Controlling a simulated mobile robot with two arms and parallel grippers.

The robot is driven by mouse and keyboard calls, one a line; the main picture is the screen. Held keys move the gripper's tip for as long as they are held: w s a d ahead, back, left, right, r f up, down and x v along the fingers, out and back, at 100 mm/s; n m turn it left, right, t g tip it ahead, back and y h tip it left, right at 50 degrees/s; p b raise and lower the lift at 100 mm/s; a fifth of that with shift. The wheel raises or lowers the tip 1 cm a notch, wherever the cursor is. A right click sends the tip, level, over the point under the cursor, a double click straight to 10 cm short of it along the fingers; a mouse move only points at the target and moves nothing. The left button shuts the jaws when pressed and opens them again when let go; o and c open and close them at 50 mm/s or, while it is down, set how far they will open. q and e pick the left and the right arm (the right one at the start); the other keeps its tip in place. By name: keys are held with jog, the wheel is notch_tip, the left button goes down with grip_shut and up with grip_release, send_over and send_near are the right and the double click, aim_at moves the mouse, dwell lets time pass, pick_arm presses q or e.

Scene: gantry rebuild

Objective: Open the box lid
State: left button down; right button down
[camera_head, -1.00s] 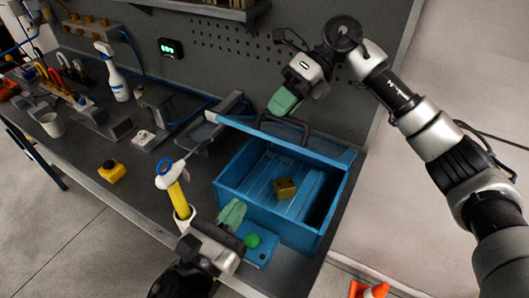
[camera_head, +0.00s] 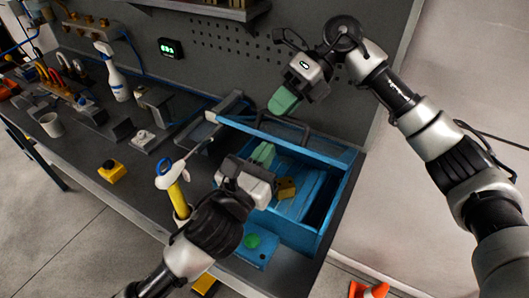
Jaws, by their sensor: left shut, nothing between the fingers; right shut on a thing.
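The blue box (camera_head: 318,240) stands at the near right end of the bench. Its lid (camera_head: 290,140) is raised at the back edge, and the inside shows. The black handle (camera_head: 306,133) sits on the lid. My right gripper (camera_head: 283,102) is shut at the lid's handle, at the back of the box; the exact contact is hard to see. My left gripper (camera_head: 263,153) is shut and empty, over the left part of the box opening. My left arm hides the box's left wall and part of its front. A small yellow-brown block (camera_head: 286,189) lies inside the box.
A blue button box with a green button (camera_head: 252,241) sits before the box. A yellow bottle with a blue-and-white top (camera_head: 178,195) stands close left of my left arm. A spray bottle (camera_head: 116,80), white cup (camera_head: 52,124) and yellow button box (camera_head: 111,171) stand farther left.

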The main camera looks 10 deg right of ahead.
jog(key=shift+a, duration=0.1)
pick_arm(q)
jog(key=shift+w+d+r, duration=0.1)
jog(key=shift+w+r, duration=0.1)
jog(key=shift+r, duration=0.25)
jog(key=shift+w+d+r, duration=0.1)
jog(key=shift+w+r, duration=0.1)
jog(key=shift+r, duration=0.2)
pick_arm(e)
jog(key=shift+s+f, duration=0.15)
jog(key=c, duration=1.4)
grip_release()
jog(key=shift+c, duration=0.2)
jog(key=shift+o, duration=1.4)
pick_arm(q)
jog(key=shift+f, duration=0.1)
pick_arm(e)
jog(key=shift+r, duration=0.2)
